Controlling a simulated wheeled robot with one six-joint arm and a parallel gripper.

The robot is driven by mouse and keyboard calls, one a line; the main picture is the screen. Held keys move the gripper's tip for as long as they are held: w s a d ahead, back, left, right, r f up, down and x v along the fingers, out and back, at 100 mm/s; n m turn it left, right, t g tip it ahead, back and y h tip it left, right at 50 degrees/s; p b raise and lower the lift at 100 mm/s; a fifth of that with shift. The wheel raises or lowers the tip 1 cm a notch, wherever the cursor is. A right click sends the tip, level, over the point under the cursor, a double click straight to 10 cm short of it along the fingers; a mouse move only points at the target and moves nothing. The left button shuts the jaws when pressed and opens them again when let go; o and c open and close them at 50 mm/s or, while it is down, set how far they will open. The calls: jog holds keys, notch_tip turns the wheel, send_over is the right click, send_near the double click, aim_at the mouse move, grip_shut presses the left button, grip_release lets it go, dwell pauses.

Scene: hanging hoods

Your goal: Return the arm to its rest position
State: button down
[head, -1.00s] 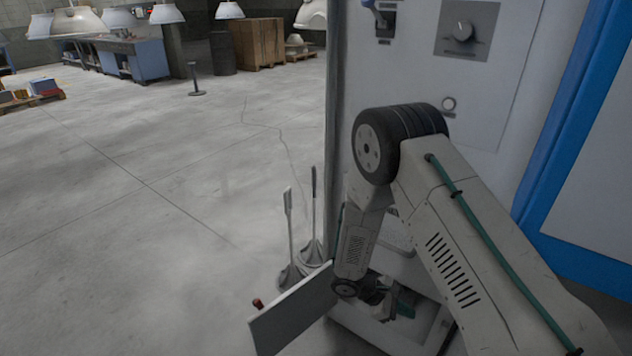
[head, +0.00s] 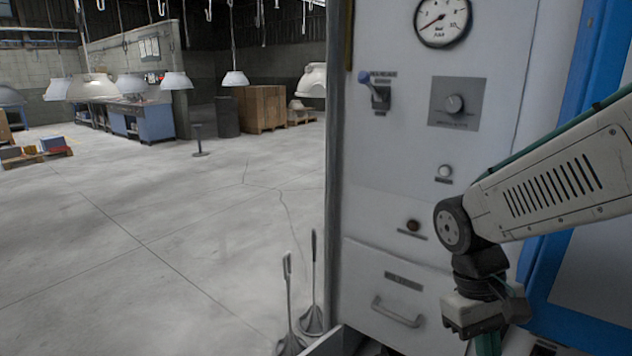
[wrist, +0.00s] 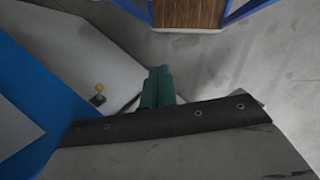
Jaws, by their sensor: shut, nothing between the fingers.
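My gripper (head: 488,344) hangs pointing down in front of the grey cabinet, at the lower right of the head view. Its green fingers are cut off by the bottom edge there. In the wrist view the green fingers (wrist: 158,86) lie together with nothing between them. My arm comes in from the right edge, bent at a dark joint, in front of the cabinet.
The grey cabinet (head: 395,220) carries a gauge (head: 443,22), a lever (head: 375,86), a knob (head: 453,103) and a drawer handle (head: 397,312). A blue frame (head: 560,110) stands at right. Open floor (head: 150,230) lies left.

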jog(key=s+d+r+m+t+y, duration=0.1)
jog(key=s+r+m+t+y, duration=0.1)
jog(key=s+r+t, duration=0.3)
jog(key=s+r, duration=0.3)
jog(key=shift+r+m, duration=0.3)
jog(key=shift+r, duration=0.1)
jog(key=shift+s, duration=0.1)
